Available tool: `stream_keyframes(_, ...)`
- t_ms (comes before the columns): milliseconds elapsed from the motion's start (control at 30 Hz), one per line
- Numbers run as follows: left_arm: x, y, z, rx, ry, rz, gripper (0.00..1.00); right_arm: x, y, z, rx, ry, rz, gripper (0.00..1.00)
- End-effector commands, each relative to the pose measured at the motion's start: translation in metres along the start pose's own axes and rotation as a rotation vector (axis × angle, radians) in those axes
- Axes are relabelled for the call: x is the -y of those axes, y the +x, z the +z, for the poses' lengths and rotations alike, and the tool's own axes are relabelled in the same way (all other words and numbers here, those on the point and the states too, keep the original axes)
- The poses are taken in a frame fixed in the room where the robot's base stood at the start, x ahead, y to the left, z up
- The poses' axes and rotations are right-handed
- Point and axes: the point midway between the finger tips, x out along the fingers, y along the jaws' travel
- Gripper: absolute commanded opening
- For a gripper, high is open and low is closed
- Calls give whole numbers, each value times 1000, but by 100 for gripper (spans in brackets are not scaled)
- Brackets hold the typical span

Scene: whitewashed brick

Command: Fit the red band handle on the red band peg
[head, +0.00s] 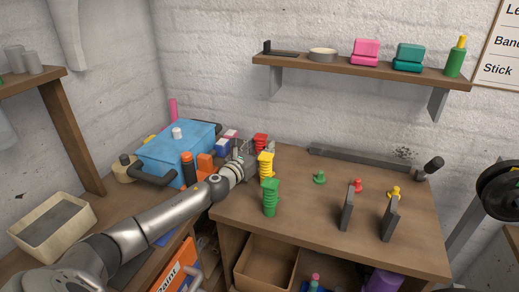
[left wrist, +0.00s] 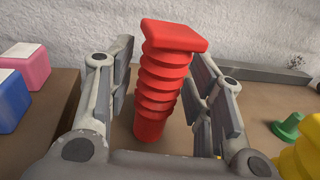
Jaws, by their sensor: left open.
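The red band handle (head: 260,141) stands at the back left of the workbench, behind the yellow and green handles. In the left wrist view the red handle (left wrist: 163,85) is a ribbed upright grip with a flat, wider top. My left gripper (head: 245,150) is open at the red handle. Its fingers (left wrist: 165,90) stand on either side of it, and a gap shows at the left finger. The red band peg (head: 357,186) stands on the bench at right, between a green peg (head: 319,178) and a yellow peg (head: 394,192). My right gripper is not in view.
A yellow handle (head: 266,166) and a green handle (head: 271,198) stand close in front of the red one. Two dark upright plates (head: 347,208) stand before the pegs. A blue toolbox (head: 178,150) is at left.

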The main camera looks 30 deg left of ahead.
Motion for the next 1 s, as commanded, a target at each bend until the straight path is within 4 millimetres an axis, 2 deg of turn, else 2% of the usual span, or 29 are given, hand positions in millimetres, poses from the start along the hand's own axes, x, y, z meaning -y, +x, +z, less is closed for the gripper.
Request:
stream_keyframes(167,0,-5,-2,-1,2,-1,48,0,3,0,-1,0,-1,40)
stream_keyframes(700,-6,-77,1,-3,1,-1,48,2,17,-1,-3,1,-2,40)
stream_keyframes(1000,-6,-102,2,-1,1,0,48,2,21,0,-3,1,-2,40)
